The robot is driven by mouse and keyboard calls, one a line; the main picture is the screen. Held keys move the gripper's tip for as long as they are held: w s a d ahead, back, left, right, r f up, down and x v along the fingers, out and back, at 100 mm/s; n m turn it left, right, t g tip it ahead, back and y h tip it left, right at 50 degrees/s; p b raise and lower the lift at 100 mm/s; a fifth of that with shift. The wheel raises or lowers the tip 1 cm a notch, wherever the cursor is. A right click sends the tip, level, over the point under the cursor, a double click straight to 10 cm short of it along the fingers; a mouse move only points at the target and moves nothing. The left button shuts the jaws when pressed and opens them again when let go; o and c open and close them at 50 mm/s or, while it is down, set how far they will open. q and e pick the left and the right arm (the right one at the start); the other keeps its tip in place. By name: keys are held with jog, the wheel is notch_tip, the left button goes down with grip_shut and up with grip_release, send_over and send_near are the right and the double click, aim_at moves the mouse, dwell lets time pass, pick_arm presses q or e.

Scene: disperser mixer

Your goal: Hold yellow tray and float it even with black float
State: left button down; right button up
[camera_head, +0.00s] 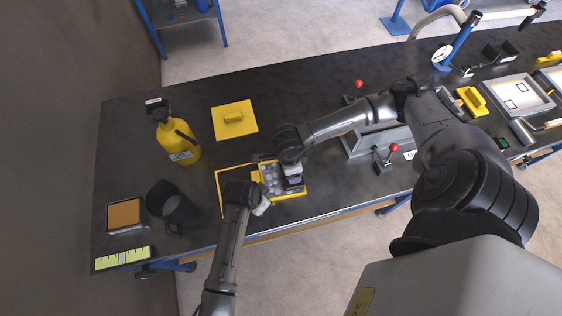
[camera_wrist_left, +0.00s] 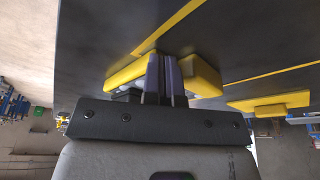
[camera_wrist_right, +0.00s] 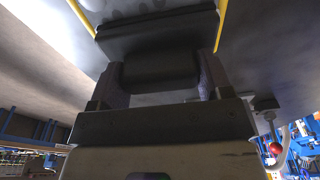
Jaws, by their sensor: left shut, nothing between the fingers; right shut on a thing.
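The yellow tray (camera_head: 293,194) lies near the table's front edge, partly covered by my arms. Pale grey, lumpy material fills its visible part. My right gripper (camera_head: 293,178) is over the tray's right part, shut on the black float (camera_wrist_right: 160,65). The float shows between its fingers in the right wrist view; its contact with the material is hard to see. My left gripper (camera_head: 262,206) is at the tray's front side. In the left wrist view its fingers (camera_wrist_left: 165,80) are shut and empty, with yellow pieces close on both sides; whether they touch is unclear.
A yellow float (camera_head: 234,117) rests on a yellow square sheet (camera_head: 222,129) behind the tray. A yellow canister (camera_head: 176,143), a dark jug (camera_head: 170,204) and an orange-topped block (camera_head: 124,214) stand left. A metal mould with red-knobbed levers (camera_head: 362,145) is right.

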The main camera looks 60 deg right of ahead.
jog(key=shift+w+d+f, duration=0.1)
jog(key=shift+w+d, duration=0.9)
jog(key=shift+d, duration=0.05)
jog(key=shift+s+a+f, duration=0.1)
jog(key=shift+s+a, duration=0.35)
jog(key=shift+a, duration=0.3)
jog(key=shift+s+a+f, duration=0.1)
jog(key=shift+s+a, duration=0.3)
jog(key=shift+a, duration=0.35)
jog(key=shift+s+a+r, duration=0.1)
jog(key=shift+s+a, duration=0.25)
jog(key=shift+a, duration=0.3)
jog(key=shift+s+a, duration=0.35)
jog(key=shift+a, duration=0.25)
jog(key=shift+w+d+r, duration=0.2)
jog(key=shift+w+d, duration=0.9)
jog(key=shift+d, duration=0.1)
jog(key=shift+w+d, duration=1)
jog(key=shift+d, duration=0.05)
jog(key=shift+s+a+f, duration=0.1)
jog(key=shift+s+a, duration=0.85)
jog(key=shift+s, duration=0.3)
jog(key=shift+s+a+f, duration=0.1)
jog(key=shift+s+a, duration=0.85)
jog(key=shift+s, duration=0.3)
jog(key=shift+w+d+r, duration=0.2)
jog(key=shift+w+d, duration=0.9)
jog(key=shift+d, duration=0.05)
jog(key=shift+r, duration=0.1)
